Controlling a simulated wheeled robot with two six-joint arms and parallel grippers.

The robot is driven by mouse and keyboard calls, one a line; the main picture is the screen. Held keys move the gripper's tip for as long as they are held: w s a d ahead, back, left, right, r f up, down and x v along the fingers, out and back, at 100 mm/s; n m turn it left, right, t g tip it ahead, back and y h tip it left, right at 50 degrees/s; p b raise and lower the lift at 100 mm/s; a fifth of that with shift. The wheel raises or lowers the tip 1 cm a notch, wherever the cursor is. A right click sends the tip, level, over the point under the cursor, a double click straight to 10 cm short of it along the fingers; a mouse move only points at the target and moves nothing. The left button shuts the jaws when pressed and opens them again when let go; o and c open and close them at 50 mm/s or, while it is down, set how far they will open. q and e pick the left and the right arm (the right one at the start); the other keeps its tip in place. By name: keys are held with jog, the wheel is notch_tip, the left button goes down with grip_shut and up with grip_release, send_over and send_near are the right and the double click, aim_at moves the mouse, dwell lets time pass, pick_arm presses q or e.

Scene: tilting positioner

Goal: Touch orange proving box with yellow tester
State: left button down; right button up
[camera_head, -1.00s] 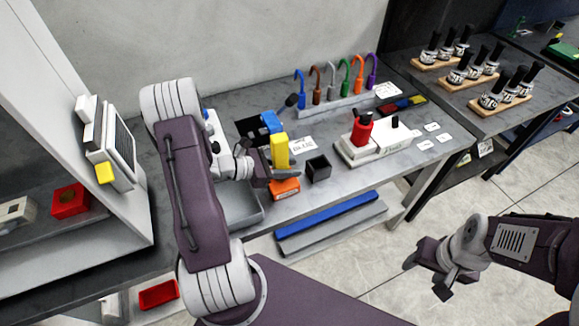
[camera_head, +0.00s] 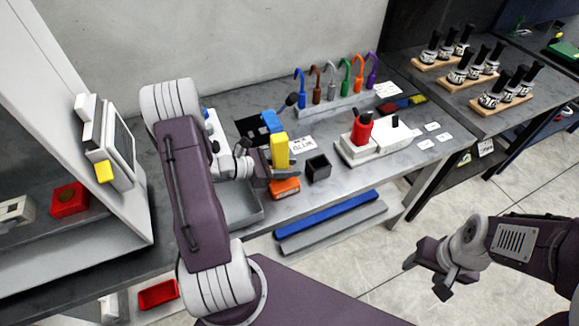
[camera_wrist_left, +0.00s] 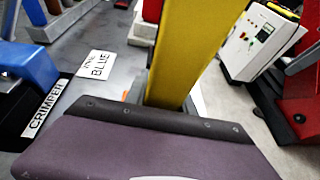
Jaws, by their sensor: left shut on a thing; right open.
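The yellow tester (camera_head: 280,148) stands upright in my left gripper (camera_head: 277,172), which is shut on it. In the left wrist view the tester (camera_wrist_left: 196,45) rises beyond my purple gripper body. The orange proving box (camera_head: 286,188) lies on the grey bench just below the gripper and tester. The gripper partly covers the space between them, so I cannot tell whether tester and box touch. In the wrist view most of the box is hidden; only a small orange patch shows. My right gripper (camera_head: 427,278) is open and empty over the floor, right of the bench.
A black open box (camera_head: 318,168) stands close right of the orange box. A grey tray (camera_head: 242,211) lies to the left, partly under my arm. A blue-handled crimper (camera_head: 271,122) is behind the tester. A white unit with a red part (camera_head: 362,133) stands farther right.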

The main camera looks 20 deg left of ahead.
pick_arm(q)
notch_tip(320, 180, up, 7)
jog(key=p, duration=0.5)
jog(key=shift+p, duration=0.4)
jog(key=s+d+f+m+g, duration=0.1)
jog(key=s+d+f, duration=0.1)
jog(key=s+d+f+m+h, duration=0.1)
jog(key=s+d+f, duration=0.1)
jog(key=s+f, duration=0.1)
jog(key=shift+s+d+g+h, duration=0.25)
jog(key=shift+d+g+h, duration=0.05)
jog(key=shift+d+g, duration=0.1)
